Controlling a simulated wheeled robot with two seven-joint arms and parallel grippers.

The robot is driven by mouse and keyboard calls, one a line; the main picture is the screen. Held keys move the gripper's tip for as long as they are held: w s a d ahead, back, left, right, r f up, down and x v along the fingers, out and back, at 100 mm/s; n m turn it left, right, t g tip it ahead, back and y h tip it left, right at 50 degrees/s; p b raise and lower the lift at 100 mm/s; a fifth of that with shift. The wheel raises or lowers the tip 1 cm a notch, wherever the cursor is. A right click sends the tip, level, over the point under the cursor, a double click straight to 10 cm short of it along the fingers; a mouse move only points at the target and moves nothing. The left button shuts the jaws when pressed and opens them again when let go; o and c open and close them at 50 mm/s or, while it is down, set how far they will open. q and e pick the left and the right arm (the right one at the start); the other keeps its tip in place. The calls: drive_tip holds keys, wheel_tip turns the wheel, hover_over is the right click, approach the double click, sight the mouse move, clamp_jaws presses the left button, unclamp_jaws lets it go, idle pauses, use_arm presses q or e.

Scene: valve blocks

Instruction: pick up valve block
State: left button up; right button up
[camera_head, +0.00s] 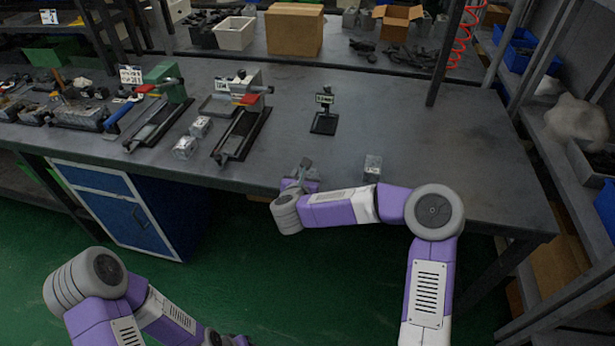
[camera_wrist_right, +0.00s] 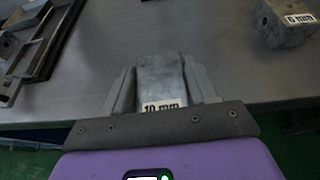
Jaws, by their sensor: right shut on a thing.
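My right gripper (camera_wrist_right: 163,88) is shut on a grey metal valve block (camera_wrist_right: 163,75) with a "10 mm" label, one finger against each side. In the head view, my right gripper (camera_head: 303,168) is at the table's front edge, and the held block is hard to make out there. Whether the block touches the table is unclear. A second block (camera_wrist_right: 287,22), labelled "6 mm", stands apart to the right in the wrist view; it also shows in the head view (camera_head: 373,167).
Two more small blocks, one nearer (camera_head: 184,148) and one farther (camera_head: 200,126), sit beside a vise (camera_head: 240,132) on the grey table (camera_head: 430,140). A small black stand (camera_head: 324,122) stands behind my right gripper. The table's right part is clear.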

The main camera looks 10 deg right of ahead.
drive_tip(key=o, duration=1.5)
drive_tip(key=shift+c, duration=0.2)
drive_tip(key=p+v, duration=0.1)
drive_tip(key=v, duration=0.6)
drive_tip(key=shift+s+p, duration=0.25)
drive_tip(key=shift+p, duration=0.15)
drive_tip(key=shift+a, duration=0.1)
drive_tip(key=shift+c, duration=0.4)
